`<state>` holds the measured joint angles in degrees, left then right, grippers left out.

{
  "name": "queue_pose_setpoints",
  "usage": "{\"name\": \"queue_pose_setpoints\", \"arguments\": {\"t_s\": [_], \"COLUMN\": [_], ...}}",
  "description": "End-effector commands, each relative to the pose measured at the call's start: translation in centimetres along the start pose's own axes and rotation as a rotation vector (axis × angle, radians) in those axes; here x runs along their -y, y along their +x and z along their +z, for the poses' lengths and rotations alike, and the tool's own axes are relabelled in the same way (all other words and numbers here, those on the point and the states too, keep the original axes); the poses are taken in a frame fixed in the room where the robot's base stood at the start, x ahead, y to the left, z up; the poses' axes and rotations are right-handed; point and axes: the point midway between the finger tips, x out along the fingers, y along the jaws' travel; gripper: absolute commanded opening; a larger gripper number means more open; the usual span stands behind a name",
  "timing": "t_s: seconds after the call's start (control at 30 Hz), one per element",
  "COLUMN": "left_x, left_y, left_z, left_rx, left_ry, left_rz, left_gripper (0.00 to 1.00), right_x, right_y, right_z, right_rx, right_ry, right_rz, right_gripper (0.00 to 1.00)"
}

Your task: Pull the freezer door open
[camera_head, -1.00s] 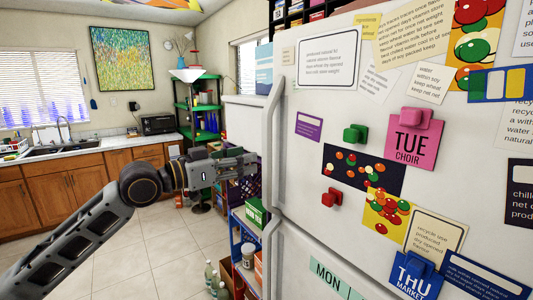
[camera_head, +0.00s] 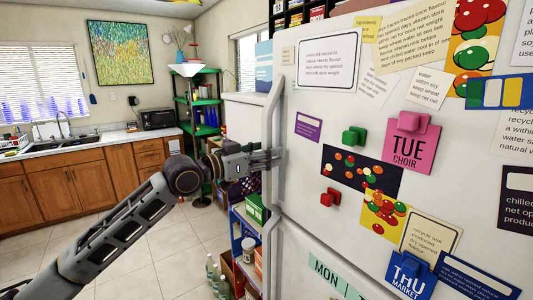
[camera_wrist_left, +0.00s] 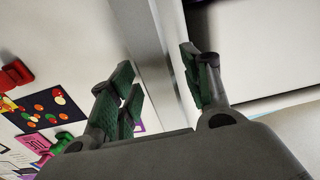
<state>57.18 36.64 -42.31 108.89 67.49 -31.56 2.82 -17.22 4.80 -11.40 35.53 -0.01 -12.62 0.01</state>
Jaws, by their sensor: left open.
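A white fridge-freezer fills the right of the head view, with an upper door (camera_head: 340,230) and a lower door (camera_head: 310,255). The upper door has a long vertical grey handle (camera_head: 272,115); the lower door has its own handle (camera_head: 267,250). Both doors look shut. I cannot tell which door is the freezer's. In the left wrist view the open fingers (camera_wrist_left: 162,90) stand on either side of the grey handle bar (camera_wrist_left: 158,45), apart from each other. Whether they touch it is unclear. My right gripper is not in view.
Magnets and notes, such as a pink TUE note (camera_head: 412,145), cover the upper door. A green shelf (camera_head: 197,103) and a blue rack (camera_head: 240,225) with boxes and bottles stand left of the fridge. Open tiled floor (camera_head: 165,245) lies before the wooden cabinets (camera_head: 70,190).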

Motion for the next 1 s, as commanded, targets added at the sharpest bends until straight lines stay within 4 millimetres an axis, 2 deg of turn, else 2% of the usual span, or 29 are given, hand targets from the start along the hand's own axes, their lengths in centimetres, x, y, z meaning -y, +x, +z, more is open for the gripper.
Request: {"name": "queue_pose_setpoints", "arguments": {"t_s": [0.33,0.7,1.0], "left_x": [0.01,0.01,0.08], "left_y": [0.12,0.10,-0.01], "left_z": [0.00,-0.01,0.00], "left_rx": [0.000,0.000,0.000], "left_ry": [0.001,0.001,0.001], "left_rz": [0.000,0.000,-0.003], "left_gripper": [0.47,0.00,0.00], "right_x": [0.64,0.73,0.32], "right_y": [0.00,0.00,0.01], "right_z": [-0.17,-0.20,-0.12], "right_rx": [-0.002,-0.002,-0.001], "right_ry": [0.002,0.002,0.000], "right_rz": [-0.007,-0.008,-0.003], "right_gripper": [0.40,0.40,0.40]}}
